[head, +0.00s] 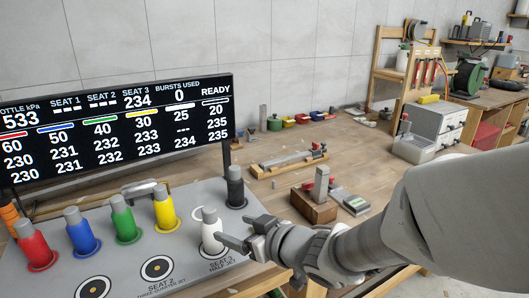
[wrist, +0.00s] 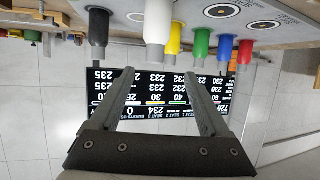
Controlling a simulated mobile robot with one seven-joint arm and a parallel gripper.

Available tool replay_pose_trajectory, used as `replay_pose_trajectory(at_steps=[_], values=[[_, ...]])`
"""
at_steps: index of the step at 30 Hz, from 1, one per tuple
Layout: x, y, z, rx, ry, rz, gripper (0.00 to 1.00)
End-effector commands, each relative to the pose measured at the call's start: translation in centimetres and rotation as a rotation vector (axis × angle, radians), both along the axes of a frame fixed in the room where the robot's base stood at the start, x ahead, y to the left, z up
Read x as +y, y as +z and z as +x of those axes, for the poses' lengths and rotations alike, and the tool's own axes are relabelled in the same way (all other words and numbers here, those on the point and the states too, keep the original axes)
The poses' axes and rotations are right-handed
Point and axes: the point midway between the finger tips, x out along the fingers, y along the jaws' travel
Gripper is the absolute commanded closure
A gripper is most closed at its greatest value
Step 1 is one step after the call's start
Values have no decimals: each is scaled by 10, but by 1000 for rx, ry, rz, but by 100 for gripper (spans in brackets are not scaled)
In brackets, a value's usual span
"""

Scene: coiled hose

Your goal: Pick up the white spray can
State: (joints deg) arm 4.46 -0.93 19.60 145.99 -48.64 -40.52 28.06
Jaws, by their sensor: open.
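The white spray can (head: 211,230) stands upright in its seat at the right front of the grey panel (head: 185,191), with a grey cap on top. My gripper (head: 237,231) is just right of it, open and empty, with its fingers pointing toward the can. In the wrist view, which is upside down, the white can (wrist: 158,22) appears in line with the gap between my two fingers (wrist: 157,72), beyond the fingertips. I cannot tell whether a finger touches it.
Yellow (head: 166,214), green (head: 126,226), blue (head: 83,238) and red (head: 37,252) cans stand left of the white one. A black can (head: 236,191) stands close behind it. A display board (head: 118,128) rises behind the panel. The bench right of the panel holds blocks and small tools.

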Motion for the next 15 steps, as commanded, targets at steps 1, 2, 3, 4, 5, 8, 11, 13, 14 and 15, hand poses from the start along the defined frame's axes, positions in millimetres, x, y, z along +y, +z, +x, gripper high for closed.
replay_pose_trajectory(at_steps=[1, 2, 3, 4, 5, 8, 11, 13, 14, 15], values=[[3, 0, 3, 5, 0, 2, 20], [5, 0, 4, 5, 1, 0, 20], [7, -2, 7, 6, 0, 0, 20], [9, -3, 8, 6, -1, 1, 20], [11, -5, 10, 6, -1, -1, 20], [26, -20, 25, 2, 1, 0, 20], [41, -28, 39, 1, 0, 0, 20], [51, -33, 48, 1, 0, 0, 20], [55, -35, 52, 2, -1, -1, 20], [60, -38, 57, 1, -1, -2, 20]])
